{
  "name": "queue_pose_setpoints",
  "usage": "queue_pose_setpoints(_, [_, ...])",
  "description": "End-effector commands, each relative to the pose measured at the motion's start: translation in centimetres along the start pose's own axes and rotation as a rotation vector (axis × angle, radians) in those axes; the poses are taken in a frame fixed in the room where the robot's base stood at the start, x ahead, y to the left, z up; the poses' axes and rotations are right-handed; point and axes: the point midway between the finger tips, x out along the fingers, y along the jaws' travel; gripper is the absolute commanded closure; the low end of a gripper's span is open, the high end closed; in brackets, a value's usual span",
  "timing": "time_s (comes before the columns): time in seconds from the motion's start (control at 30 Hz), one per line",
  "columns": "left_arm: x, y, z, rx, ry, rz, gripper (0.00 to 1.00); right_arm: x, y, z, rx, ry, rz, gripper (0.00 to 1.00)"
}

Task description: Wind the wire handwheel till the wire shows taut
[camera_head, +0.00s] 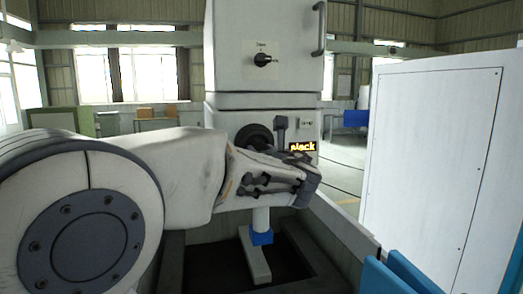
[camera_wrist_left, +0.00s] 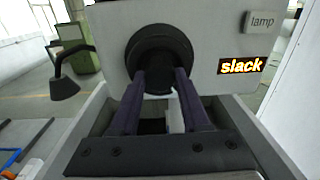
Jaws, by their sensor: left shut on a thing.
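The black round handwheel (camera_head: 254,136) is on the front of the white machine head, partly hidden behind my left arm. It also shows at the top centre of the left wrist view (camera_wrist_left: 160,48). My left gripper (camera_wrist_left: 160,85) has its two dark fingers at the wheel's lower part, shut on it; its body (camera_head: 275,178) is in front of the machine in the head view. The fingertips are hidden in the head view. A lit display (camera_head: 302,147) reads "slack", also in the wrist view (camera_wrist_left: 241,66). My right gripper is not in view.
A button marked "lamp" (camera_wrist_left: 263,20) is above the display. A rotary switch (camera_head: 263,60) is higher on the machine. A blue-collared white column (camera_head: 261,237) stands below, over a dark tank. A white cabinet (camera_head: 430,150) stands at the right.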

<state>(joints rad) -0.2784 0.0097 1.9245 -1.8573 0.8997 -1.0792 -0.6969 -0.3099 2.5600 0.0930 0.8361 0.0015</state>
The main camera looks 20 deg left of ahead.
Motion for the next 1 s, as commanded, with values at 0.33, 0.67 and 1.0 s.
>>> queue_pose_setpoints(0.33, [0.00,0.10,-0.56,0.021,0.011,0.004,1.00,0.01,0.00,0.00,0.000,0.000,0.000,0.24])
queue_pose_setpoints(0.67, [0.00,0.06,-0.42,0.019,0.008,0.002,0.24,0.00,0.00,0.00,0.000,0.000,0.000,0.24])
queue_pose_setpoints(1.0, [-0.88,-0.07,-0.33,0.017,0.004,-0.002,0.24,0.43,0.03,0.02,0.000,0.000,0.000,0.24])
